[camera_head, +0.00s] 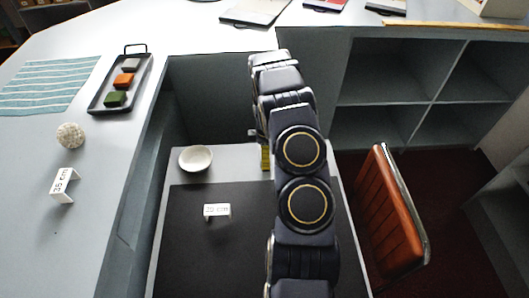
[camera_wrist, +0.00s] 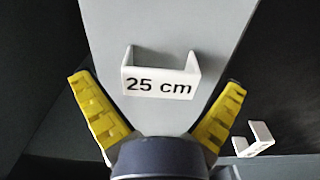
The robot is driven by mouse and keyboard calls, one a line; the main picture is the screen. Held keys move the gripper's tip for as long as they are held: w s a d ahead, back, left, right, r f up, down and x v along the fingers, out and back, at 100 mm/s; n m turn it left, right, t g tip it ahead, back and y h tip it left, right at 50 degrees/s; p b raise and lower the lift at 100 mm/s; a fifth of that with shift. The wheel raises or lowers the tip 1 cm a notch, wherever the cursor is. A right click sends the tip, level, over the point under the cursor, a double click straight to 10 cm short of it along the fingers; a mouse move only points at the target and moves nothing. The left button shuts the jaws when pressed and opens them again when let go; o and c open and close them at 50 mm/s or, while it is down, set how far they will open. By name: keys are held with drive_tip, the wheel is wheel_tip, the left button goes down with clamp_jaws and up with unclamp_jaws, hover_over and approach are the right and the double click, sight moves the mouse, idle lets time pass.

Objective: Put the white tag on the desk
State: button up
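A white bracket-shaped tag marked "25 cm" (camera_wrist: 160,82) stands on a pale grey strip (camera_wrist: 165,25) in the wrist view. My gripper (camera_wrist: 158,105) is open, its yellow fingers spread wide, with the tag centred ahead and apart from them. Another white tag (camera_wrist: 257,138) is at the right on a dark surface. In the head view, a white tag (camera_head: 217,210) stands on the dark mat of the lower desk (camera_head: 168,240), its print too small to read surely. A yellow finger of my gripper (camera_head: 266,157) shows there; my arm hides the rest.
On the left counter are a "35 cm" tag (camera_head: 64,186), a speckled ball (camera_head: 70,135), a black tray (camera_head: 97,104) with coloured blocks, and a striped cloth (camera_head: 45,84). A white bowl (camera_head: 196,159) sits on the lower desk. A brown chair (camera_head: 392,215) stands right.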

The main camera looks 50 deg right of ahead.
wheel_tip(320, 180, up, 12)
drive_tip(key=a+r+m, duration=0.2)
drive_tip(key=a+r, duration=0.5)
drive_tip(key=a, duration=0.1)
drive_tip(key=s+a+r+m, duration=0.1)
drive_tip(key=s+a+r, duration=0.1)
drive_tip(key=a+r, duration=0.3)
drive_tip(key=s+a+r+m, duration=0.1)
drive_tip(key=s+a+r, duration=0.15)
drive_tip(key=a, duration=0.55)
drive_tip(key=s+a+r+m, duration=0.1)
drive_tip(key=s+a+m, duration=0.1)
drive_tip(key=s+a, duration=0.4)
drive_tip(key=s+a+r+m+g, duration=0.1)
drive_tip(key=s+a+r+m, duration=0.1)
drive_tip(key=s+a, duration=0.4)
drive_tip(key=s+m, duration=0.1)
drive_tip(key=s, duration=0.4)
drive_tip(key=shift+s+g, duration=0.3)
